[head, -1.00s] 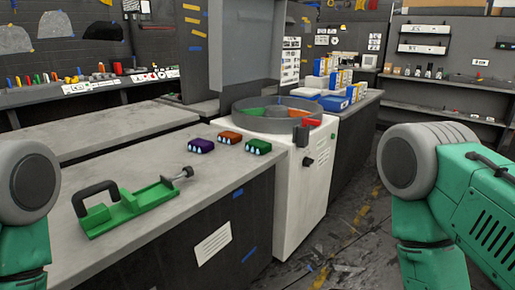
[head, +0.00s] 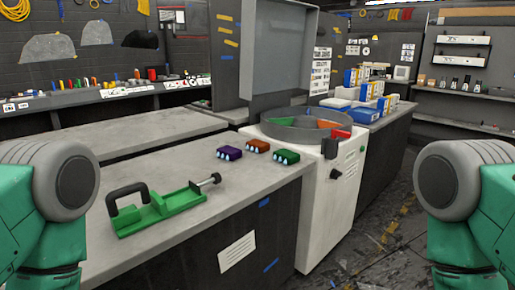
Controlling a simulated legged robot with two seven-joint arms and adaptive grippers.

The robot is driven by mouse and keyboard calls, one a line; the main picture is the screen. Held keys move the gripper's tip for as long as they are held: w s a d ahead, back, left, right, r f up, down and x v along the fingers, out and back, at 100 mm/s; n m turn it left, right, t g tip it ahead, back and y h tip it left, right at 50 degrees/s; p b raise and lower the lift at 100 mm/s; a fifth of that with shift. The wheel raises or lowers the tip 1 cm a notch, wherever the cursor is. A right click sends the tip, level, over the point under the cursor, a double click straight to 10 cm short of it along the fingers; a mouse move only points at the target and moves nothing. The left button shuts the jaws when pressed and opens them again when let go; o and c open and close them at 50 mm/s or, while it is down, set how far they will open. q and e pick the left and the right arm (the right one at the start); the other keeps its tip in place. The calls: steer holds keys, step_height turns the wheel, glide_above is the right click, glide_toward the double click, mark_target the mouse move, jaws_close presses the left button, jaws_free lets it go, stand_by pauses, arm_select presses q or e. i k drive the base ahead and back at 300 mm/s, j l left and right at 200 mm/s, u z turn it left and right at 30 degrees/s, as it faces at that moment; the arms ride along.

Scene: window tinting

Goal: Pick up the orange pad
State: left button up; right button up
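The orange pad (head: 257,146) lies on the grey workbench, between a purple pad (head: 229,153) on its left and a green pad (head: 286,156) on its right. The three are small blocks with pale marks on their front sides. Only the upper parts of my two arms show, at the left and right edges of the head view. Neither gripper is in the picture, so I cannot see their state.
A green tool with a black handle (head: 156,208) lies on the workbench (head: 190,240) nearer to me. A white machine with a round grey basin (head: 312,131) and raised lid stands right of the pads. The bench around the pads is clear. Dark floor (head: 385,225) lies to the right.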

mark_target(256, 146)
steer(key=i+l+z, duration=0.1)
steer(key=i+l, duration=0.65)
steer(key=i+j, duration=0.05)
steer(key=i, duration=0.05)
